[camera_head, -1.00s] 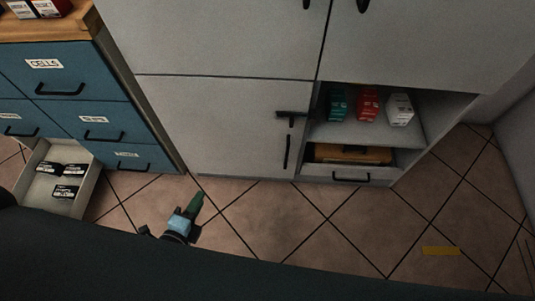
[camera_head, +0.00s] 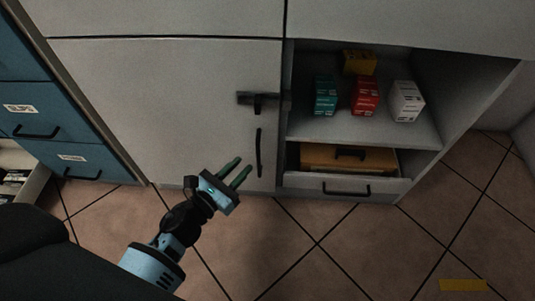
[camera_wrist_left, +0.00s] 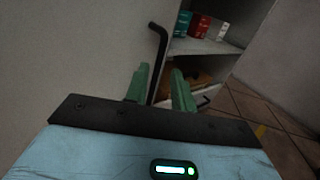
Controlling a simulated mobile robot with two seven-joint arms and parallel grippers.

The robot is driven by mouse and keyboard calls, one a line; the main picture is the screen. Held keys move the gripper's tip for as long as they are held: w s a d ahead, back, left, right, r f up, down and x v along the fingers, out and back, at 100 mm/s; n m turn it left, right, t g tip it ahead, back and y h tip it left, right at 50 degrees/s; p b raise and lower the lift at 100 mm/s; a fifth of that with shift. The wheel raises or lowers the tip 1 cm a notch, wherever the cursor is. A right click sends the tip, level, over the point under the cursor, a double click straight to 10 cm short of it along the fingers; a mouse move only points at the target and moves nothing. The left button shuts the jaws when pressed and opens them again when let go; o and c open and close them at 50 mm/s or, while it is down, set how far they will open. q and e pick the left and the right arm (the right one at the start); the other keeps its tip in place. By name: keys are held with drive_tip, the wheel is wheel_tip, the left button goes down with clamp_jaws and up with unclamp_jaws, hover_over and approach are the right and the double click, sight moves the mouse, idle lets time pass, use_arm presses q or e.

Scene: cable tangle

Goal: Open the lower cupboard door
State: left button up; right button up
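The lower cupboard door (camera_head: 165,110) is a pale grey panel and looks shut. A black vertical bar handle (camera_head: 259,152) sits near its right edge, with a dark latch (camera_head: 258,99) above it across the door's edge. My left gripper (camera_head: 240,167) is open and empty, just left of and below the handle, its green fingers pointing toward it. In the left wrist view the handle (camera_wrist_left: 157,55) shows ahead, in line with the gap between the two fingers (camera_wrist_left: 161,85). I cannot tell whether they touch it. My right gripper is not in view.
An open shelf (camera_head: 410,133) to the right holds a teal box (camera_head: 326,96), a red box (camera_head: 366,96), a white box (camera_head: 407,101) and a yellow box (camera_head: 360,61). Below is a drawer (camera_head: 345,188) with an orange-brown case (camera_head: 335,158). Blue drawers (camera_head: 30,100) stand left.

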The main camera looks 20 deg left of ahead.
sight(257, 151)
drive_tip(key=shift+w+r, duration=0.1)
